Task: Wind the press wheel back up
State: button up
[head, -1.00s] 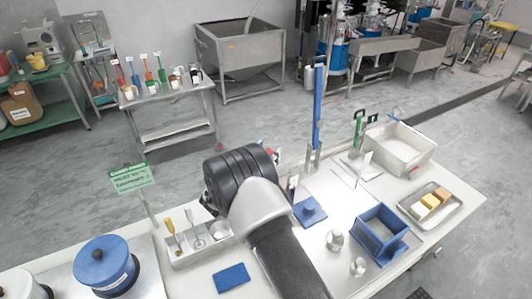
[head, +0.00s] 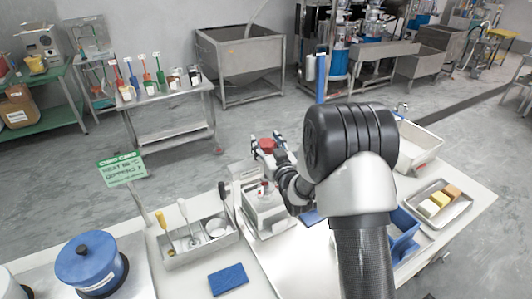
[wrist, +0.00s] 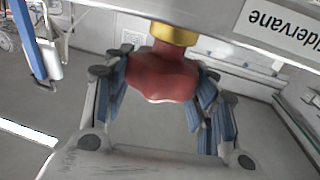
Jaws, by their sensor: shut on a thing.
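The press (head: 262,208), a pale metal frame, stands on the table left of my arm. Its red wheel (head: 266,145) is at the top, and in the wrist view the red lobed wheel (wrist: 160,76) sits on a brass-coloured collar (wrist: 174,33). My gripper (head: 270,150) is shut on the wheel. In the wrist view the blue-padded fingers of my gripper (wrist: 162,88) press on the wheel from both sides. My arm hides part of the table to the right of the press.
A tool holder (head: 177,257) stands left of the press, with a blue pad (head: 228,279) in front. A blue lidded pot (head: 88,265) is at the left. A blue box (head: 403,240), a tray of blocks (head: 460,213) and a white basin (head: 421,150) are at the right.

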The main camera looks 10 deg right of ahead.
jog(key=n+g+y, duration=0.1)
jog(key=y, duration=0.1)
jog(key=n+y+b, duration=0.1)
jog(key=n+y, duration=0.1)
jog(key=y, duration=0.1)
jog(key=shift+w+d+n+g, duration=0.1)
jog(key=shift+d+n+g, duration=0.1)
jog(key=shift+n+g, duration=0.15)
jog(key=shift+a+r+n+g+y+p, duration=0.1)
jog(key=shift+n+g+y+p, duration=0.1)
jog(key=shift+n+g+y, duration=0.95)
jog(key=shift+a+r+n+g+y+p, duration=0.15)
jog(key=shift+n+g+y, duration=0.5)
jog(key=shift+y, duration=0.8)
jog(key=shift+d, duration=0.1)
jog(key=o, duration=1.1)
jog(key=shift+f, duration=0.15)
jog(key=v, duration=1.2)
